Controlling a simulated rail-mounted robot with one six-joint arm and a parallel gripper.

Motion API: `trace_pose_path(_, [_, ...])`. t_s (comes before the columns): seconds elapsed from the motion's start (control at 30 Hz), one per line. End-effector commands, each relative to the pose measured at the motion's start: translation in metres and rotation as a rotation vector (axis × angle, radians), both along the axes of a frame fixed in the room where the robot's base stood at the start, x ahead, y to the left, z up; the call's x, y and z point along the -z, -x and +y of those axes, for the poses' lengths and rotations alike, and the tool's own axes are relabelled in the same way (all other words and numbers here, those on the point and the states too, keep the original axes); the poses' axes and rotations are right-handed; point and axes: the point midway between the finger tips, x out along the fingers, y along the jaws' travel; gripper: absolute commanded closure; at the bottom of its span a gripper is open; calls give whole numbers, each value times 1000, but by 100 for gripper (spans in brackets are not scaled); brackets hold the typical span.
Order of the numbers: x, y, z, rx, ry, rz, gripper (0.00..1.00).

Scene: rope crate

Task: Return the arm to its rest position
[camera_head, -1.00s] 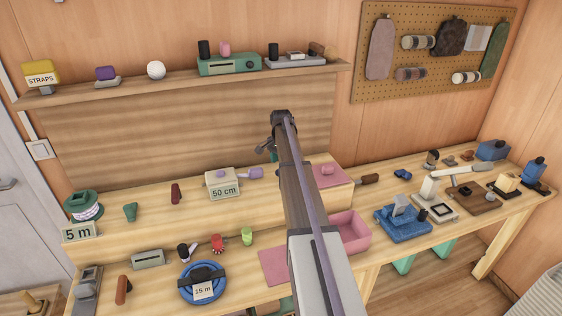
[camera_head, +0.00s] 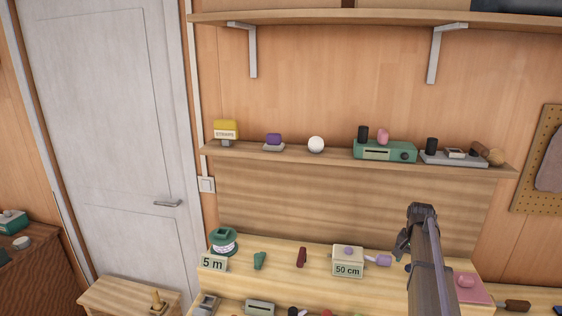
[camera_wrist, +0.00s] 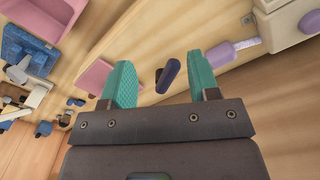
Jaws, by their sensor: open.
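My gripper (camera_wrist: 160,76) shows in the wrist view with its two teal fingers wide apart and nothing held between them. A dark, rounded bar (camera_wrist: 168,75) lies on the wooden surface beyond the gap, apart from the fingers. In the head view my arm rises from the lower right, its wrist end above the bench, right of the box labelled 50 cm (camera_head: 347,268). The fingertips are hard to make out there.
A shelf (camera_head: 300,158) with small items runs behind the bench, and a higher shelf (camera_head: 340,18) is above. The raised wooden step holds a green spool (camera_head: 223,240) and a pink mat (camera_head: 474,290). A door (camera_head: 100,130) stands at left. The wrist view shows a pink tray (camera_wrist: 50,12).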

Motion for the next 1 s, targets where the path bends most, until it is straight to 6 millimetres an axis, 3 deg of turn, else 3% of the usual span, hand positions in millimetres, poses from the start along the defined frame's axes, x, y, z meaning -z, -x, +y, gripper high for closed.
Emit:
trace_pose_path(0.03, [11, 41, 51, -118, 0, 0, 45])
trace_pose_path(0.2, [33, 140, 185, -516, 0, -1, 45])
trace_pose_path(0.3, [45, 191, 244, -672, 0, -1, 45])
trace_pose_path(0.4, [53, 221, 283, -757, 0, -1, 45])
trace_pose_path(0.53, [57, 219, 307, -814, 0, -2, 45])
trace_pose_path(1.0, [55, 218, 307, -812, -1, -2, 45])
